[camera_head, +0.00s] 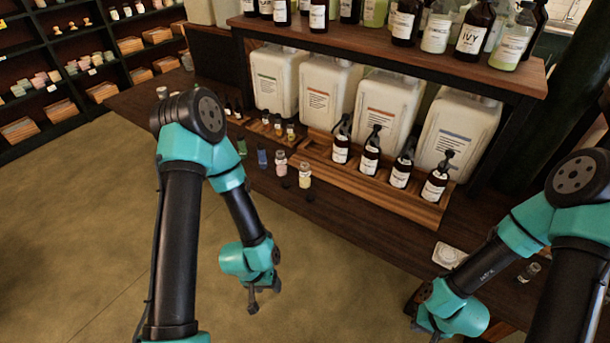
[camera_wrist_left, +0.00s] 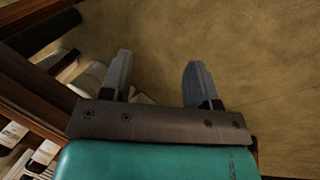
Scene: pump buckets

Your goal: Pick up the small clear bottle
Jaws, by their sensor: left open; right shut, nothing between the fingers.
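A small clear bottle with a dark label (camera_head: 529,272) stands on the dark wooden counter at the lower right, beside my right arm. My left gripper (camera_head: 262,296) hangs in front of the counter over the floor, well left of that bottle. In the left wrist view its two fingers (camera_wrist_left: 157,72) are apart with nothing between them. My right gripper (camera_head: 424,322) is low at the counter's front, left of the small bottle, shut and empty; its fingertips are hard to make out.
Small coloured bottles (camera_head: 281,163) stand on the counter (camera_head: 345,215) left of centre. A wooden tray (camera_head: 395,193) holds several amber pump bottles before large white jugs (camera_head: 388,115). A pale dish (camera_head: 449,254) lies near my right arm. A shelf (camera_head: 390,46) with bottles overhangs the back.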

